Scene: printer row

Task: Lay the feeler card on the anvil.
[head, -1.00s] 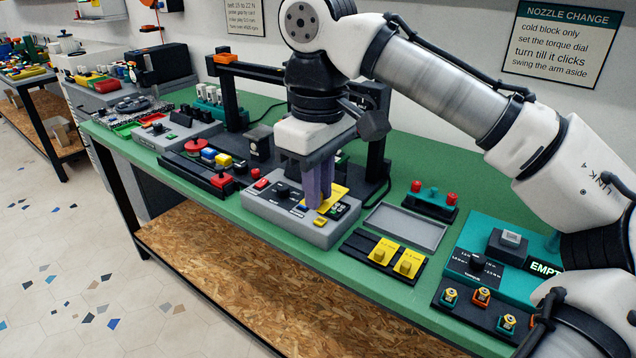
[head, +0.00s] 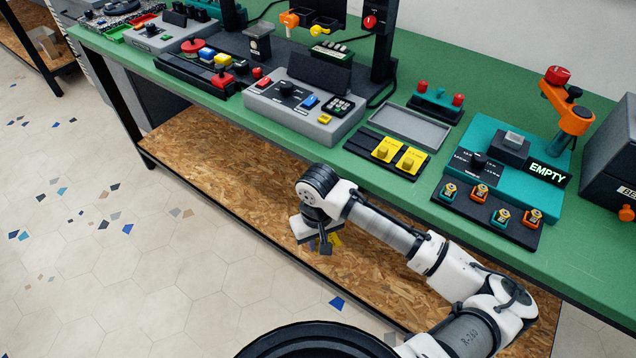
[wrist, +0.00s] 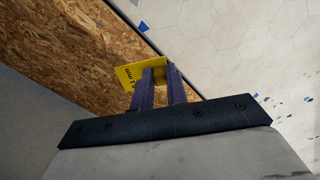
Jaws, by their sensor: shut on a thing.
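My gripper (head: 324,250) is low in front of the bench, below the green top. It is shut on a yellow feeler card (head: 336,240), mostly hidden by my gripper in the head view. In the wrist view the card (wrist: 140,73) sticks out past the purple fingers (wrist: 160,86), and its printing reads about 0.1 mm. Two more yellow cards (head: 387,150) (head: 411,160) lie in a black holder (head: 361,145) on the bench. I cannot tell for sure which part is the anvil; a small dark block (head: 258,42) stands behind the grey control box (head: 318,128).
The green bench top (head: 240,108) edge is above my gripper. A chipboard shelf (head: 230,165) lies behind and below it. A grey tray (head: 410,127), a teal station (head: 500,165) marked EMPTY and an orange arm (head: 568,118) stand to the right. The floor (head: 150,250) at left is open.

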